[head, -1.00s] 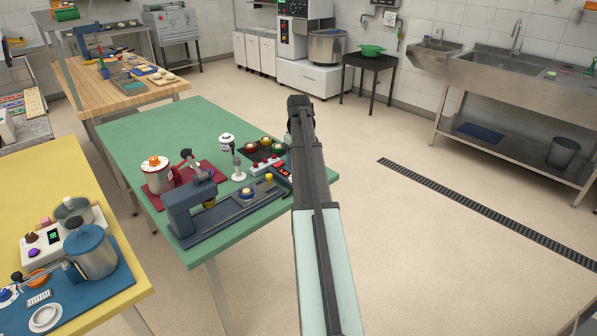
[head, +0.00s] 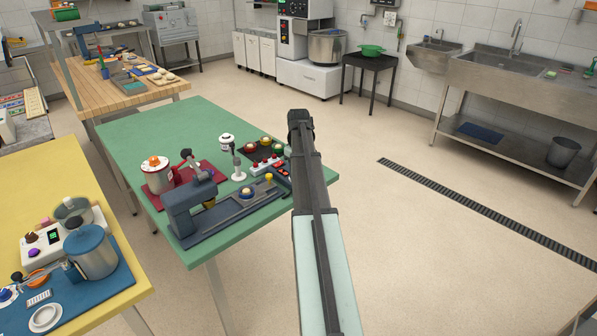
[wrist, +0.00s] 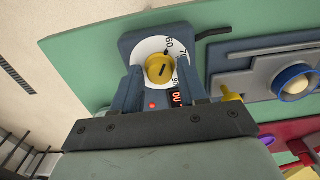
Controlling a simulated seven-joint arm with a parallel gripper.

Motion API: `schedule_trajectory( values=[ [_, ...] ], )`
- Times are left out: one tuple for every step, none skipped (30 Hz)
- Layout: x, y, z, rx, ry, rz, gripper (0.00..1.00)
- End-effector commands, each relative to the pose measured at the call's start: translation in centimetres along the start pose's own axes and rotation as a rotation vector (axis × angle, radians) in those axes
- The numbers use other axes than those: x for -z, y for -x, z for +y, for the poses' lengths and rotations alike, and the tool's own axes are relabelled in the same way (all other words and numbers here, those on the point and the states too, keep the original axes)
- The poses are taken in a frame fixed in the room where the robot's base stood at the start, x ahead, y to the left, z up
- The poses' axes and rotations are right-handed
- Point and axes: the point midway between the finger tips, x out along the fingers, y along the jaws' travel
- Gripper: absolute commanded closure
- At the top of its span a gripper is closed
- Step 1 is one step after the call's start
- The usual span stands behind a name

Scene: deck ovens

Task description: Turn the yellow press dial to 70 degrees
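The yellow press dial (wrist: 160,69) is a round knob with a dark pointer line, set on a white scale plate (wrist: 146,48) in the wrist view. Scale numbers run around its upper and right side; the exact reading is too small to tell. My gripper (wrist: 157,70) points at the dial, its two blue-grey fingers apart on either side of it. I cannot tell whether they touch the knob. Below the dial, a small red digit display (wrist: 177,98) and a red light (wrist: 152,105) show, partly framed by the fingers. In the head view my arm hides the gripper and dial.
The dial's unit stands on the green table (head: 140,125). A yellow peg (wrist: 231,91) and a grey tray with a round cup (wrist: 295,82) are close at right in the wrist view. A dark press (head: 190,205) and a red-based pot (head: 156,175) share the table.

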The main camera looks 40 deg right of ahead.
Motion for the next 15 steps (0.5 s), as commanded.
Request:
schedule_trajectory(
  values=[
    [0.0,0.01,0.0,0.0,0.0,0.0,0.63],
    [0.0,0.01,0.0,0.0,0.0,0.0,0.66],
    [0.0,0.01,0.0,0.0,0.0,0.0,0.7],
    [0.0,0.01,0.0,0.0,0.0,0.0,0.72],
    [0.0,0.01,0.0,0.0,0.0,0.0,0.75],
    [0.0,0.01,0.0,0.0,0.0,0.0,0.79],
    [0.0,0.01,0.0,0.0,0.0,0.0,0.82],
    [0.0,0.01,0.0,0.0,0.0,0.0,0.85],
    [0.0,0.01,0.0,0.0,0.0,0.0,0.89],
    [0.0,0.01,0.0,0.0,0.0,0.0,0.92],
    [0.0,0.01,0.0,0.0,0.0,0.0,0.94],
    [0.0,0.01,0.0,0.0,0.0,0.0,0.94],
    [0.0,0.02,0.0,0.0,-0.001,0.0,0.94],
    [0.0,0.02,0.0,0.0,-0.003,0.0,0.94],
    [0.0,0.02,0.0,0.0,-0.006,0.0,0.94]
  ],
)
